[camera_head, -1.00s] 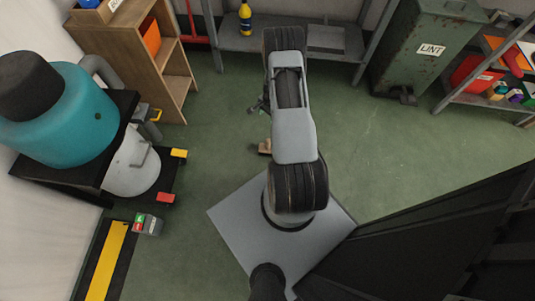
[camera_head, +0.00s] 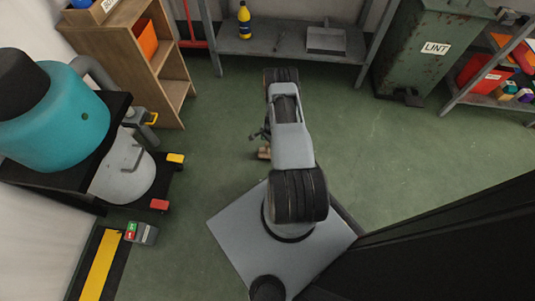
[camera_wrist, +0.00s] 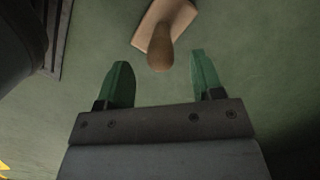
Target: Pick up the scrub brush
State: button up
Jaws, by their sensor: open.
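The scrub brush is a pale wooden block with a rounded handle. In the wrist view the brush (camera_wrist: 164,22) lies on the green floor at the top, its handle end pointing toward my gripper (camera_wrist: 160,66). My gripper has two green fingers spread apart with nothing held between them. The handle end appears just beyond the gap between the fingertips. In the head view the brush (camera_head: 265,153) shows as a small wooden piece on the floor, left of my arm and partly hidden by it.
A teal and white machine (camera_head: 60,115) stands on a cart at left. A wooden shelf (camera_head: 150,60), a metal shelf (camera_head: 262,45) and a green LINT bin (camera_head: 420,50) line the back. A small button box (camera_head: 141,233) sits at lower left. Floor right of my arm is clear.

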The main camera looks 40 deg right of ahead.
jog(key=b, duration=0.3)
send_over(266, 153)
jog(key=f, duration=0.5)
jog(key=shift+d, duration=0.4)
grip_shut()
